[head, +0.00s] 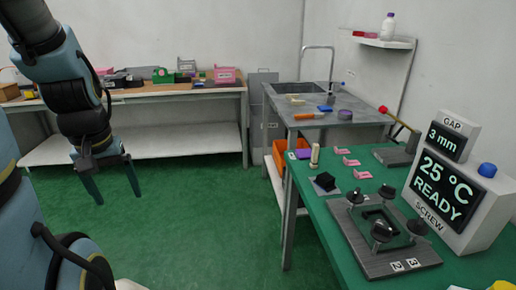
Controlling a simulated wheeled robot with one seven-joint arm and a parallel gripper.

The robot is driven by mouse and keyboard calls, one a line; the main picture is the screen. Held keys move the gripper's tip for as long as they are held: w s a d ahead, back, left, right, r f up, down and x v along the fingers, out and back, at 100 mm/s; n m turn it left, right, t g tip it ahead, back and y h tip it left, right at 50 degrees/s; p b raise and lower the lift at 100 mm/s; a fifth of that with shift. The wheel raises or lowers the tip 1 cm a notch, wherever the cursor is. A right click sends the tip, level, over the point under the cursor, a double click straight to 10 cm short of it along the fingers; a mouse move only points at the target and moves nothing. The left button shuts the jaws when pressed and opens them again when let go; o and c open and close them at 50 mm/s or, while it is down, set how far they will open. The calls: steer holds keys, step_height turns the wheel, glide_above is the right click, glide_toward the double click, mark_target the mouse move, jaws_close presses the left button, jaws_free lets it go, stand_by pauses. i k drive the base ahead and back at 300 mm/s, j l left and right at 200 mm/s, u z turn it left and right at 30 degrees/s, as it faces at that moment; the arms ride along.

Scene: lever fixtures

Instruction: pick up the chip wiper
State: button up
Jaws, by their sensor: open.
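My gripper (116,194) hangs at the left over the green floor, its two teal fingers apart and pointing down, with nothing between them. It is well away from the tables. I cannot tell for sure which thing is the chip wiper. Candidates on the green-topped table (345,264) at the right are a small dark block (325,181) on a pale pad and an upright cream piece (315,156) behind it. An orange-handled tool (305,115) lies on the grey sink table.
A plate with black knobs (382,232) and a display box (447,185) reading "25 °C READY" stand at the right. Pink brackets (351,162) lie behind the plate. A sink table (335,97) and a long bench (150,92) stand farther back. The floor between is clear.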

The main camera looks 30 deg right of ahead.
mark_target(314, 163)
steer(key=z, duration=0.3)
steer(key=i+z, duration=0.25)
steer(key=z, duration=0.2)
steer(key=i+z, duration=0.25)
steer(key=z, duration=0.2)
steer(key=i+j+z, duration=0.35)
steer(key=i+j, duration=0.75)
steer(key=i, duration=0.15)
